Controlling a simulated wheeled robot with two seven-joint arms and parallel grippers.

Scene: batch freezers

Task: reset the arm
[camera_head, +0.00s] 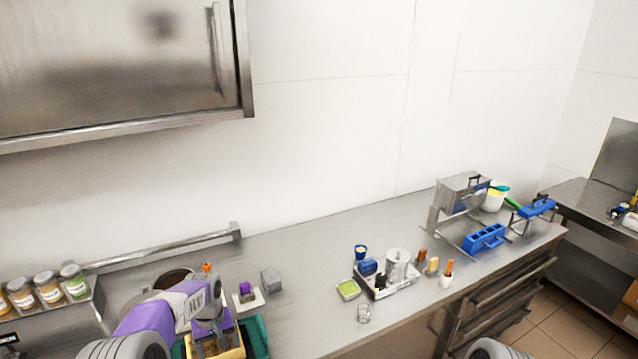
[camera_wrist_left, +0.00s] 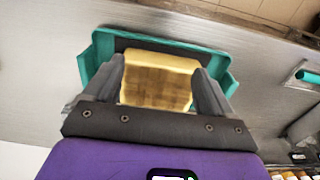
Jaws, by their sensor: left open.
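My left gripper (camera_head: 217,345) is open in the head view, low at the bottom left, over a yellow box-like item (camera_head: 236,353) and a teal tray (camera_head: 259,336). In the left wrist view, the open fingers (camera_wrist_left: 159,80) stand on either side of the yellow item (camera_wrist_left: 160,63), which has a brownish middle. The teal tray (camera_wrist_left: 102,50) lies around and under it on the counter. I cannot tell whether the fingers touch the yellow item. My right gripper is not in view.
A steel cabinet (camera_head: 120,65) hangs above left. Spice jars (camera_head: 48,288) stand at the left. A purple item (camera_head: 246,290) sits just right of my arm. A small tray (camera_head: 388,286) of containers and a blue rack (camera_head: 484,238) stand farther right. The mid-counter (camera_head: 310,270) is clear.

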